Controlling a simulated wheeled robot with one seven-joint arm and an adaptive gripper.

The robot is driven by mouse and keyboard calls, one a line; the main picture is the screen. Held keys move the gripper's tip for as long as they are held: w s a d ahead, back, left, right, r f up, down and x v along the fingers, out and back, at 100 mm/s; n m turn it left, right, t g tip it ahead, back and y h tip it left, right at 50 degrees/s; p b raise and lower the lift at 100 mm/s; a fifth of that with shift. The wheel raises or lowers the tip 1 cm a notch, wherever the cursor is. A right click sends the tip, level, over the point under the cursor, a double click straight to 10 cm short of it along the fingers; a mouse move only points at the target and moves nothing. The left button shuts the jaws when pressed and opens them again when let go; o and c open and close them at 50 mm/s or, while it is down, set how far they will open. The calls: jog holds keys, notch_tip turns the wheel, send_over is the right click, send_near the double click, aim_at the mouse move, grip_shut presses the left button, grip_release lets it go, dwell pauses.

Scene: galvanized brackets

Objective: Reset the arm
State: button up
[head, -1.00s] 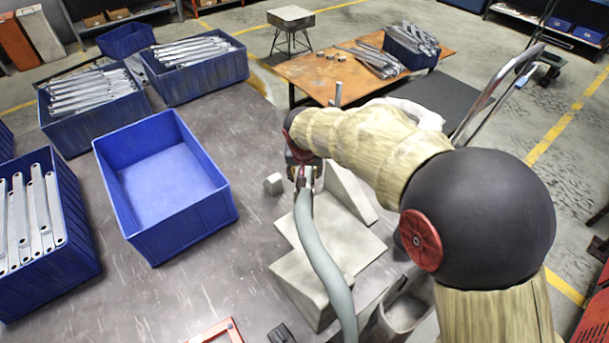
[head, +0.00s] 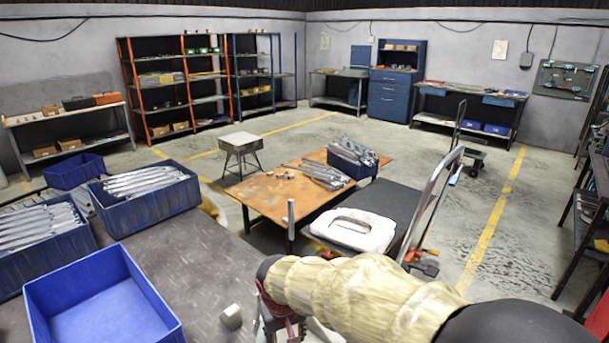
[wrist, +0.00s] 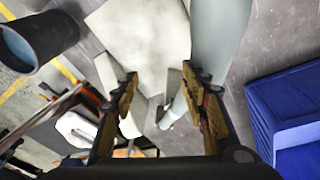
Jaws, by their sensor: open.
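My gripper (wrist: 166,95) is open and empty in the wrist view, its two fingers apart with nothing between them. Beyond the fingers are pale grey block-like surfaces (wrist: 145,40) and a grey-green tube (wrist: 218,45). In the head view my gripper (head: 278,325) is partly cut off at the bottom edge, below my tan-sleeved arm. It is over the near table, right of a small grey block (head: 231,317).
An empty blue bin (head: 105,305) stands on the dark table (head: 190,262), with bins of galvanized brackets (head: 150,205) behind it. An orange-brown table (head: 275,199) holds more brackets. A cart with a curved metal handle (head: 432,200) stands at right.

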jog(key=s+d+r+m+t, duration=0.1)
jog(key=s+d+r+m, duration=0.1)
jog(key=s+d+r, duration=0.5)
jog(key=s+d+r+m+t, duration=0.2)
jog(key=s+d+r, duration=0.6)
jog(key=s+d, duration=0.5)
jog(key=d, duration=0.3)
jog(key=shift+s+d+r, duration=0.2)
jog(key=shift+s+r, duration=0.05)
jog(key=shift+r, duration=0.05)
